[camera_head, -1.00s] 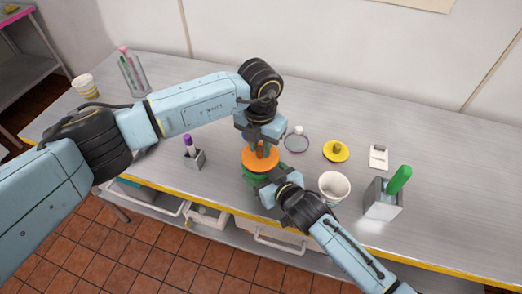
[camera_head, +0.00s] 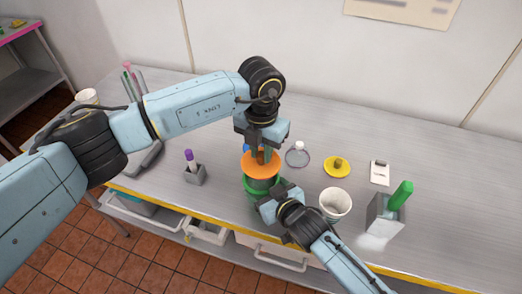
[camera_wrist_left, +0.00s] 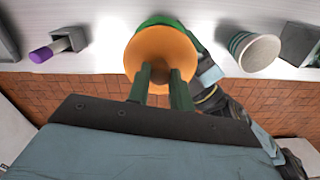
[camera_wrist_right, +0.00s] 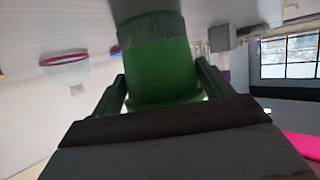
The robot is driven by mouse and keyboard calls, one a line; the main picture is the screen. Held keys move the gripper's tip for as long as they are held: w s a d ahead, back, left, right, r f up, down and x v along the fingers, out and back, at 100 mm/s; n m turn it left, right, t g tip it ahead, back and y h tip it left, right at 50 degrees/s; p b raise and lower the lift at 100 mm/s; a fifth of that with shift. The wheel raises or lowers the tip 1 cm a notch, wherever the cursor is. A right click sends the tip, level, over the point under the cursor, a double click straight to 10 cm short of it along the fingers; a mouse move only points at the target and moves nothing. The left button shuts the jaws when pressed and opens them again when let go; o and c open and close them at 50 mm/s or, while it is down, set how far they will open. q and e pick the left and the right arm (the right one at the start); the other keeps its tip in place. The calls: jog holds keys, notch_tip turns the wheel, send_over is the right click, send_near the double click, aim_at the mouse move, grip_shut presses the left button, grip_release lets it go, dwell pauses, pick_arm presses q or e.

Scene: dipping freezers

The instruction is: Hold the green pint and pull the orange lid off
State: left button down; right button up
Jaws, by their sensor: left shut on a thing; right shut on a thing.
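The orange lid (camera_head: 262,171) is at the middle of the head view, above the green pint (camera_head: 249,187). My left gripper (camera_head: 260,156) comes down from above and is shut on the lid's central knob; its fingers on the knob show in the left wrist view (camera_wrist_left: 160,76). A darker band shows between the lid and the pint's green rim; I cannot tell for sure whether they are fully apart. My right gripper (camera_head: 265,194) is shut on the pint's side. In the right wrist view the pint (camera_wrist_right: 155,62) sits between both fingers.
A white cup (camera_head: 335,204) stands close right of my right gripper. A green marker (camera_head: 400,194) in a metal holder stands further right. A purple marker (camera_head: 190,160) in a holder is left.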

jog(key=o, duration=1.1)
jog(key=shift+s+d, duration=0.1)
jog(key=v, duration=1.1)
jog(key=shift+s+d+r, duration=0.15)
jog(key=shift+s+r, duration=0.1)
jog(key=shift+s, duration=0.05)
